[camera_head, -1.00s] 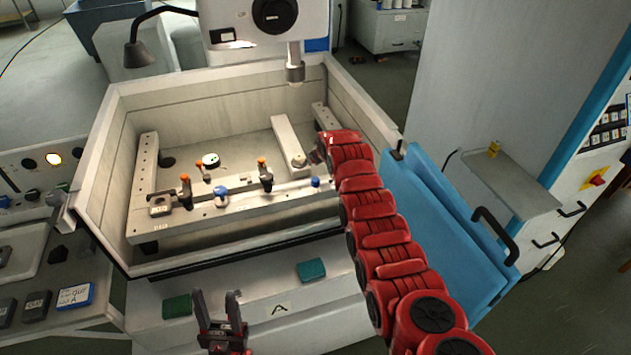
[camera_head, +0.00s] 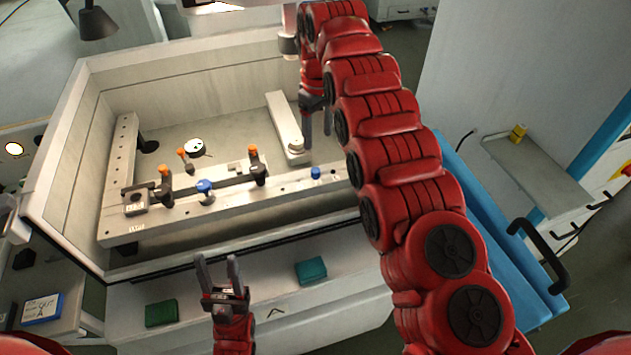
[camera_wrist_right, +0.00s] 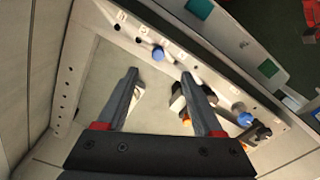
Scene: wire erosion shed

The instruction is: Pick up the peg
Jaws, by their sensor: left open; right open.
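Two blue-topped, peg-like pieces sit in the front rail; I cannot tell which one the task names. The right blue-topped piece (camera_head: 316,173) is near the rail's right end and shows just beyond my fingertips in the right wrist view (camera_wrist_right: 158,53). The left blue-topped piece (camera_head: 205,186) sits between orange-tipped clamps, and in the right wrist view (camera_wrist_right: 238,108) it is beyond the right finger. My right gripper (camera_head: 317,142) is open and empty, pointing down above the tank, behind the right piece. My left gripper (camera_head: 218,262) is open and empty in front of the tank.
The front rail (camera_head: 280,190) carries orange-tipped clamps (camera_head: 254,152). A pale bar (camera_head: 284,120) and a round dial (camera_head: 195,147) are behind it. The tank wall (camera_head: 62,165) encloses them. Green pads (camera_head: 311,270) lie on the front ledge. A machine head hangs above, near my right arm.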

